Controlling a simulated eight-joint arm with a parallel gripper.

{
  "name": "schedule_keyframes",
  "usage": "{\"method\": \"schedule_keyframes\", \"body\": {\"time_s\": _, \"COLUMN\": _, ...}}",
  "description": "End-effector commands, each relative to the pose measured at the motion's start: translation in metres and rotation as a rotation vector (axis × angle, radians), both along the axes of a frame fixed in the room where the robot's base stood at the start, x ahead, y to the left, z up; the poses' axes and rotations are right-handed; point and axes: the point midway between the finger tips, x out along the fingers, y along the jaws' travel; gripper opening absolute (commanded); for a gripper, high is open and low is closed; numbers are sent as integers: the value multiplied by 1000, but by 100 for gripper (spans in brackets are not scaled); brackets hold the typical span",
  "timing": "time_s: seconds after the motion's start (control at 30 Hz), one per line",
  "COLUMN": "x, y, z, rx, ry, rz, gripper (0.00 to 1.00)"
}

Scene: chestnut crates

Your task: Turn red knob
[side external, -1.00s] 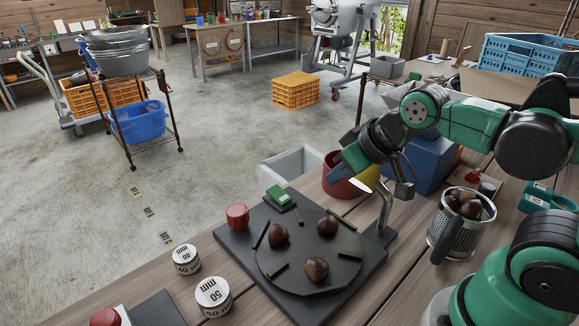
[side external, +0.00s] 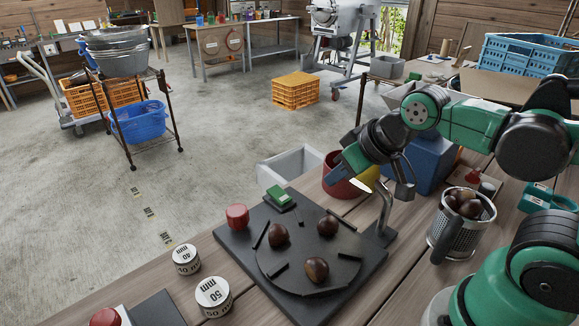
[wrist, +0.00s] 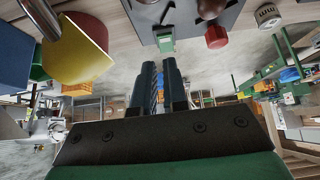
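A red knob (side external: 237,216) stands upright at the left corner of a dark square plate (side external: 356,272). It also shows in the wrist view (wrist: 216,37), right of centre near the top. A second red knob (side external: 105,317) is cut off at the bottom left of the side view.
The plate carries a round turntable (side external: 292,275) with chestnuts and dark bars, a green block (side external: 279,196) and a bent metal tube (side external: 384,207). White markers (side external: 186,260) stand at the left. A red-yellow bin (side external: 340,187), blue box (side external: 434,163) and steel mug (side external: 450,238) are near my arm.

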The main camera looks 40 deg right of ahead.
Motion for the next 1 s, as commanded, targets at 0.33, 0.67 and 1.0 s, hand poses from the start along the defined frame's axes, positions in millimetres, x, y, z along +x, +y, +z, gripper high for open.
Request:
{"method": "schedule_keyframes", "body": {"time_s": 0.33, "x": 0, "y": 0, "z": 32, "rx": 0, "ry": 0, "rz": 0, "gripper": 86}}
{"method": "schedule_keyframes", "body": {"time_s": 0.67, "x": 21, "y": 12, "z": 69, "rx": -104, "ry": 93, "rz": 200, "gripper": 86}}
{"method": "schedule_keyframes", "body": {"time_s": 1.0, "x": 79, "y": 50, "z": 83, "rx": -311, "ry": 301, "rz": 717, "gripper": 86}}
